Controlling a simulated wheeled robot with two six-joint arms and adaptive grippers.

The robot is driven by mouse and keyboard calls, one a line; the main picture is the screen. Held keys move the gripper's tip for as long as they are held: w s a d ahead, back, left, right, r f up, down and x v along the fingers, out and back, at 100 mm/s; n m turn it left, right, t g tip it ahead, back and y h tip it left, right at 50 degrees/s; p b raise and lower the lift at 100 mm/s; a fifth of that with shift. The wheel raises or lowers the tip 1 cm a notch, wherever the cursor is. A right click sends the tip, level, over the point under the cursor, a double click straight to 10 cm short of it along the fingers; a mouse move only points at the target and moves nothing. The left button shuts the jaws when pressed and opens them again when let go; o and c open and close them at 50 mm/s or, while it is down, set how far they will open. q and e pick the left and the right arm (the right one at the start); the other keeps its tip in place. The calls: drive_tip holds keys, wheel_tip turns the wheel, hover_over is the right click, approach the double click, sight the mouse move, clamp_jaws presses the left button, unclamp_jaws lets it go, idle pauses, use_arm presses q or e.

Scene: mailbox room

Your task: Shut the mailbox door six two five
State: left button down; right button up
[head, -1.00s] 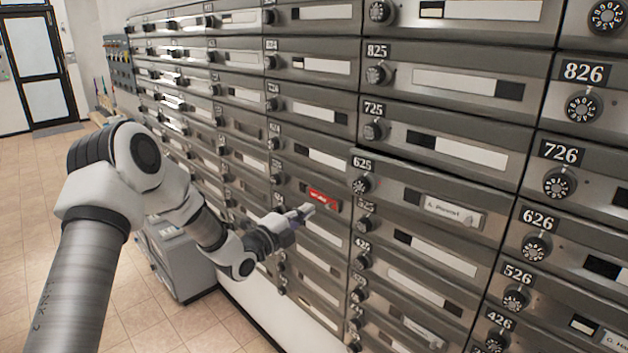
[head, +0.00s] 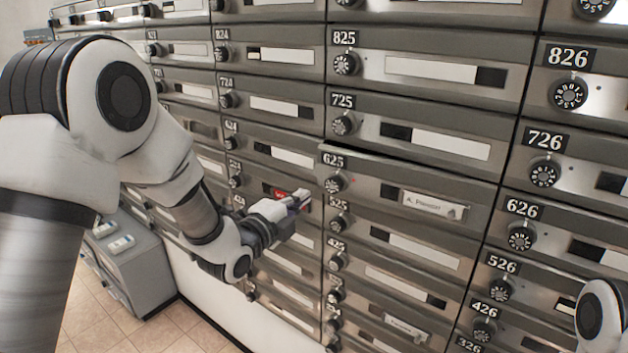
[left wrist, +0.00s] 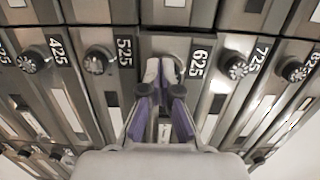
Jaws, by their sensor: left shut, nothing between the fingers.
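Mailbox door 625 (head: 362,180) is a grey metal door with a dial at its left and a name card reading A. Plessist or similar. Its top edge stands slightly proud of the neighbouring doors, so it looks a little ajar. My left gripper (head: 303,197) is shut and empty, left of and below the 625 dial. In the left wrist view my left gripper (left wrist: 162,72) points at door 625 (left wrist: 196,46), its fingertips over the dial area. I cannot tell whether they touch. My right gripper is out of view.
Doors 725 (head: 365,130), 525 (head: 355,215) and 626 (head: 545,225) surround 625 and look flush. A red label (head: 279,192) is partly behind my left gripper. A grey cabinet (head: 125,265) stands on the floor at left. Part of my right arm shows at bottom right.

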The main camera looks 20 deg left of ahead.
sight(321, 180)
use_arm(q)
drive_tip(key=x, duration=0.1)
drive_tip(key=p+x, duration=0.1)
drive_tip(key=x, duration=0.1)
drive_tip(key=p+x, duration=0.1)
drive_tip(key=x, duration=0.1)
drive_tip(key=shift+d+r, duration=0.2)
drive_tip(key=shift+d, duration=0.05)
drive_tip(key=shift+w+f, duration=0.2)
drive_tip(key=shift+w, duration=0.3)
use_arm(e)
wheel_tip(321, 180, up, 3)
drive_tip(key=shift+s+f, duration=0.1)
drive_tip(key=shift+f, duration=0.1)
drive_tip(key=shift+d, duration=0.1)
use_arm(q)
drive_tip(key=shift+w+d, duration=0.1)
drive_tip(key=w, duration=0.1)
drive_tip(key=w+h, duration=0.1)
drive_tip(key=w+m+b, duration=0.1)
drive_tip(key=shift+w+d+g+h, duration=0.2)
drive_tip(key=shift+d+g+h, duration=0.1)
drive_tip(key=shift+h, duration=0.1)
drive_tip(key=shift+s+r, duration=0.15)
drive_tip(key=shift+r, duration=0.15)
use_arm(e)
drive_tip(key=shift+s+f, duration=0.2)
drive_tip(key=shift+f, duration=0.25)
